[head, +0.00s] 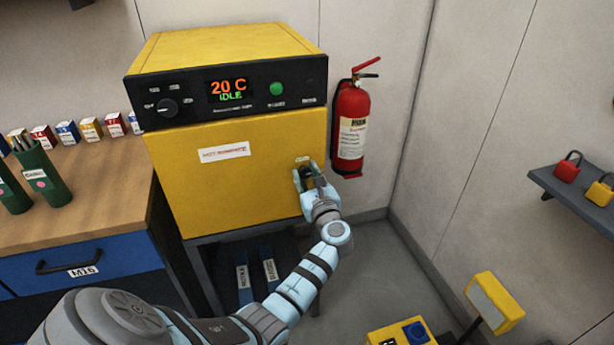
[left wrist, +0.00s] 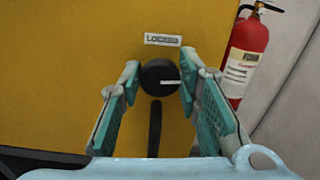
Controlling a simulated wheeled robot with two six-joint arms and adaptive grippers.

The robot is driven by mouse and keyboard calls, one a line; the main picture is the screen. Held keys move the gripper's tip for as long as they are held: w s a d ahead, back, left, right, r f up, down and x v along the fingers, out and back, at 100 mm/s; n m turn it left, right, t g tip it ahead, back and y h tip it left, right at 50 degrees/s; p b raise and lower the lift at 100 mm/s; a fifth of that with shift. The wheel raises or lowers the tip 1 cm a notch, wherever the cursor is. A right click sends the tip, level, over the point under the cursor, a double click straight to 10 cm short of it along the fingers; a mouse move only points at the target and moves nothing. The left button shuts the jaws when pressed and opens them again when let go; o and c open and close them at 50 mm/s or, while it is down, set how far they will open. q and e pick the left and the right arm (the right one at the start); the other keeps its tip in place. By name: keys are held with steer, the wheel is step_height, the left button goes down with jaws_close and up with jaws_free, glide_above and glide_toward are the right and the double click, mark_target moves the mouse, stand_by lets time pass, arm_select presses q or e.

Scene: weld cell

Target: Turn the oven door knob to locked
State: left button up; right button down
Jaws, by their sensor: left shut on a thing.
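The yellow oven (head: 235,165) has a closed front door. Its door knob is a round black knob (left wrist: 157,78) with a white mark that points right, roughly level, in the left wrist view. A white label (left wrist: 163,40) reading LOCKED sits just above the knob. My left gripper (head: 308,178) is at the right side of the door, its fingers shut on the knob from both sides. In the head view the fingers hide most of the knob. My right gripper is not in view.
A red fire extinguisher (head: 351,125) hangs on the wall close to the right of the oven. A dark vertical strip (left wrist: 154,128) lies below the knob. The control panel (head: 230,92) reads 20 C IDLE. A wooden bench (head: 100,185) stands left.

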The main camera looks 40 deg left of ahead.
arm_select(q)
steer(key=n+b, duration=0.1)
steer(key=n, duration=0.3)
steer(key=shift+s+f, duration=0.1)
steer(key=shift+f, duration=0.05)
steer(key=n+b, duration=0.2)
steer(key=n, duration=0.2)
steer(key=shift+n, duration=0.3)
steer(key=n+b, duration=0.3)
steer(key=n, duration=0.2)
steer(key=shift+a+f, duration=0.1)
steer(key=shift+f, duration=0.05)
steer(key=shift+n+b, duration=0.75)
steer(key=shift+n, duration=0.85)
steer(key=o, duration=1.1)
